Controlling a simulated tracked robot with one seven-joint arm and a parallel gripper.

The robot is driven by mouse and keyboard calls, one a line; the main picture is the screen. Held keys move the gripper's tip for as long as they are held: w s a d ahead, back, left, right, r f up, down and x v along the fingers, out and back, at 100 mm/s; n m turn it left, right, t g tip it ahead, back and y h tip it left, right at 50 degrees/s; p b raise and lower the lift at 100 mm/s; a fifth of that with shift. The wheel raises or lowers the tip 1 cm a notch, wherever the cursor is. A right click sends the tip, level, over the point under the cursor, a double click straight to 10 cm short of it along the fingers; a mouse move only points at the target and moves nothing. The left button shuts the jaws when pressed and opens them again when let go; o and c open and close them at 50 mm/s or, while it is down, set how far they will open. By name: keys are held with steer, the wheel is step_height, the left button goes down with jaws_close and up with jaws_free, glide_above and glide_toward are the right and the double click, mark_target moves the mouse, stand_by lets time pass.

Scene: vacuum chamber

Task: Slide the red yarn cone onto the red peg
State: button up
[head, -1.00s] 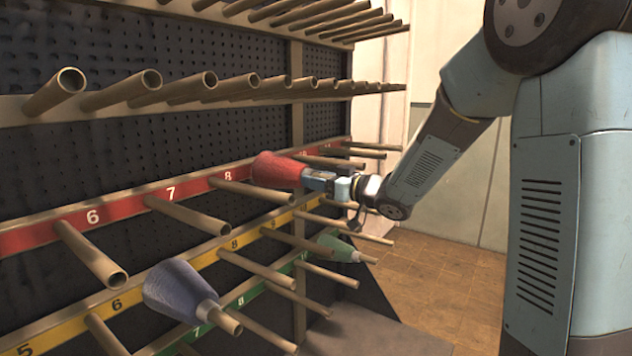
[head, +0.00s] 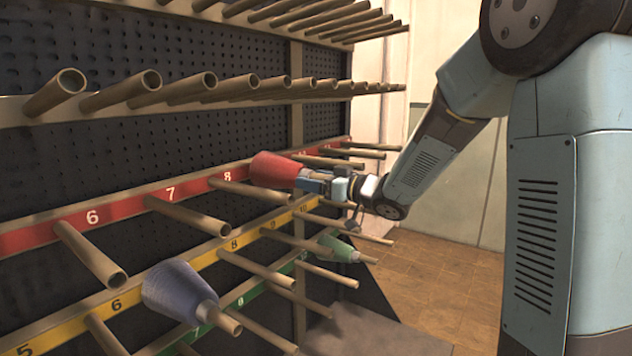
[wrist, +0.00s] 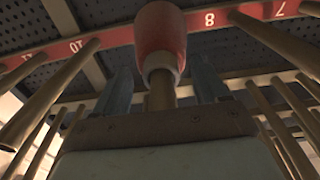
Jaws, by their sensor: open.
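The red yarn cone (head: 274,169) sits at the red rail (head: 140,198), between the 8 and 10 labels, its wide end toward the rail. In the wrist view the cone (wrist: 160,42) hides the label behind it. A tan peg (wrist: 160,94) sticks out of its narrow end toward me, so the cone is around this peg. My gripper (head: 316,181) is at the cone's narrow end. In the wrist view my gripper (wrist: 162,90) is open, one finger on each side of the peg, not clamped on the cone. Whether the cone touches the rail cannot be told.
Neighbouring bare pegs stick out on both sides, close to my gripper. A blue cone (head: 178,290) is on a peg at lower left. A green cone (head: 338,248) is on a lower peg beneath my gripper. Free floor (head: 440,275) lies right of the rack.

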steer(key=shift+d, duration=0.1)
steer(key=v, duration=1.3)
steer(key=shift+s+d, duration=0.2)
steer(key=shift+d, duration=0.05)
